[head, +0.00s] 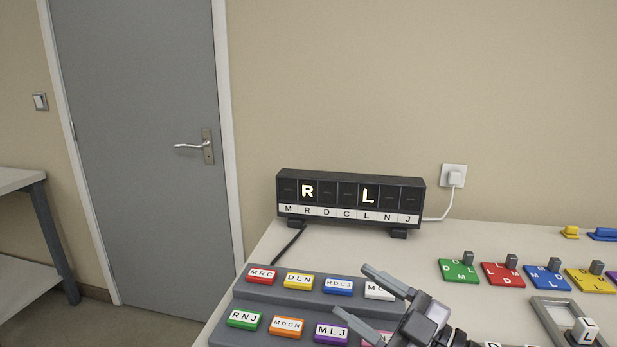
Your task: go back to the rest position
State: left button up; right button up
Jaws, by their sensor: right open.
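My right gripper (359,293) comes in from the lower right. Its two fingers are apart with nothing between them. It is over the right part of the grey stepped rack (246,290) and partly covers a white tile (378,290) and a pink tile there. My left gripper is not in view.
The rack holds several coloured lettered tiles. A black display (350,197) behind it shows R and L lit. Green (459,271), red (502,274), blue and yellow handled plates stand to the right, near a grey frame (551,322) with a lettered cube. Bare table lies between display and plates.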

jog(key=s+d+f+m+t+h, duration=0.3)
jog(key=d+f+m+h, duration=0.7)
jog(key=d+m+h, duration=0.45)
jog(key=s+f+m+g+h, duration=0.1)
jog(key=s+f+g, duration=0.55)
jog(key=s, duration=0.45)
jog(key=s+f+g+h, duration=0.1)
jog(key=s+f+g, duration=0.5)
jog(key=s, duration=0.4)
jog(key=w+a+f+t+y+p, duration=0.2)
jog(key=w+f+t+p, duration=0.1)
jog(key=w+f+t, duration=0.2)
jog(key=shift+w+a+f+t+p, duration=0.15)
jog(key=shift+f+t+p, duration=0.15)
jog(key=shift+f+t, duration=0.8)
